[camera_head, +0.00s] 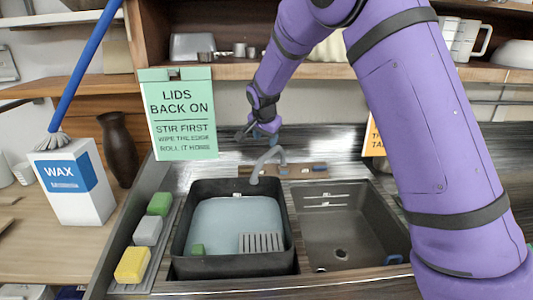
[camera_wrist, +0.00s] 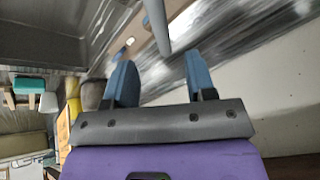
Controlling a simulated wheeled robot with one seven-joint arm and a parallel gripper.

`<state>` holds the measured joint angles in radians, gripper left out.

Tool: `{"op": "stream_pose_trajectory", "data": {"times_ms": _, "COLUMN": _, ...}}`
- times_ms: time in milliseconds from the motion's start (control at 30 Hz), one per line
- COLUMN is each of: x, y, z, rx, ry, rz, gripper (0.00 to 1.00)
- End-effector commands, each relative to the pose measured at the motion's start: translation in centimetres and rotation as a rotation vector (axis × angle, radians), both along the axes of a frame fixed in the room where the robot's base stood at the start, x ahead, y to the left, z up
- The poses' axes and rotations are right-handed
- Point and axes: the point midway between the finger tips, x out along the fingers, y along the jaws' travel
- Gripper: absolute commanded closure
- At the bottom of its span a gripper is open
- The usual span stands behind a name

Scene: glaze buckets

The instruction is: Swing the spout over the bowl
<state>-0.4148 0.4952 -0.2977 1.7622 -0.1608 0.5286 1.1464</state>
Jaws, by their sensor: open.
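The spout (camera_head: 268,156) is a grey curved tap at the back of the sink, its end pointing left and forward near the back right corner of the left bowl. That left bowl (camera_head: 182,230) holds a dark tub with pale blue liquid. My gripper (camera_head: 258,134) is just above and behind the spout. In the wrist view my gripper (camera_wrist: 159,58) is open, its two blue fingers apart. The grey spout (camera_wrist: 156,25) shows ahead, in line with the gap; I cannot tell if it is between the fingertips.
Green, grey and yellow blocks (camera_head: 147,232) sit on a strip left of the sink. A green sign (camera_head: 180,120) hangs behind, and a shelf (camera_head: 230,71) runs above my gripper. A wax box (camera_head: 75,190) and dark vase (camera_head: 118,150) stand at left.

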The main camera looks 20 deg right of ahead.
Motion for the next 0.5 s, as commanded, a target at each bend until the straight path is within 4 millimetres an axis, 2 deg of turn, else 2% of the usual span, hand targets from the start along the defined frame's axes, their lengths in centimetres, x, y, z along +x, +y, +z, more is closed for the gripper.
{"op": "stream_pose_trajectory", "data": {"times_ms": 200, "x": 1.5, "y": -0.7, "z": -3.7, "rx": -0.002, "ry": 0.005, "rz": -0.001, "gripper": 0.49}}
{"op": "stream_pose_trajectory", "data": {"times_ms": 500, "x": 3.1, "y": -1.3, "z": -7.4, "rx": 0.000, "ry": 0.004, "rz": -0.001, "gripper": 0.49}}
